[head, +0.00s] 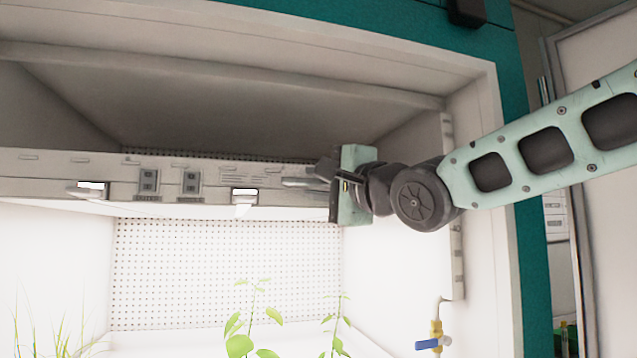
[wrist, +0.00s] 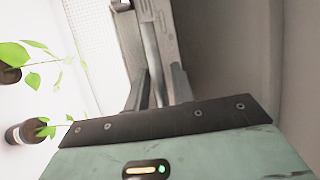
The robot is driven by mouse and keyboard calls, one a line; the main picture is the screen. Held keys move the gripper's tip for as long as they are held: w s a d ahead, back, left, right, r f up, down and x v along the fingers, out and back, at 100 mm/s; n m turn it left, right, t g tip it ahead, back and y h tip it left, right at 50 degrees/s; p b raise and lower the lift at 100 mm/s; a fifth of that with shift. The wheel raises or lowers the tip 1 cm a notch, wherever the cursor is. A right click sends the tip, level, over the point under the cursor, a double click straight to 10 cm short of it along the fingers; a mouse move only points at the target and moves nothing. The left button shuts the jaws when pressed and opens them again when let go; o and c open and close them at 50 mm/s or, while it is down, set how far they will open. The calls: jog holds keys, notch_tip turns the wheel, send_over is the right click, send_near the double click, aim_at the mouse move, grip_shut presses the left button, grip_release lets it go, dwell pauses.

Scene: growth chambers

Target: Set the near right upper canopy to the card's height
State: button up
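The upper canopy (head: 60,170) is a long pale bar that spans the chamber above bright white light, with plants below. My gripper (head: 318,180) is at its right end, in front of its front face. In the wrist view, my gripper (wrist: 160,85) has its two dark fingers apart. A grey rail-like bar (wrist: 150,45) of the canopy runs between them. A narrow gap seems to show beside the bar, so the fingers do not look closed on it. I cannot make out a height card in either view.
A slotted upright (head: 458,240) stands along the chamber's right wall. Green plants (head: 240,340) stand below the canopy. A yellow valve with a blue lever (head: 434,342) is at lower right. The space above the canopy is empty, under the chamber's ceiling (head: 230,85).

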jog(key=shift+o, duration=0.2)
jog(key=p+v, duration=1.2)
jog(key=v, duration=0.5)
jog(key=shift+p, duration=0.35)
jog(key=shift+s+d+f, duration=0.1)
jog(key=shift+s, duration=0.05)
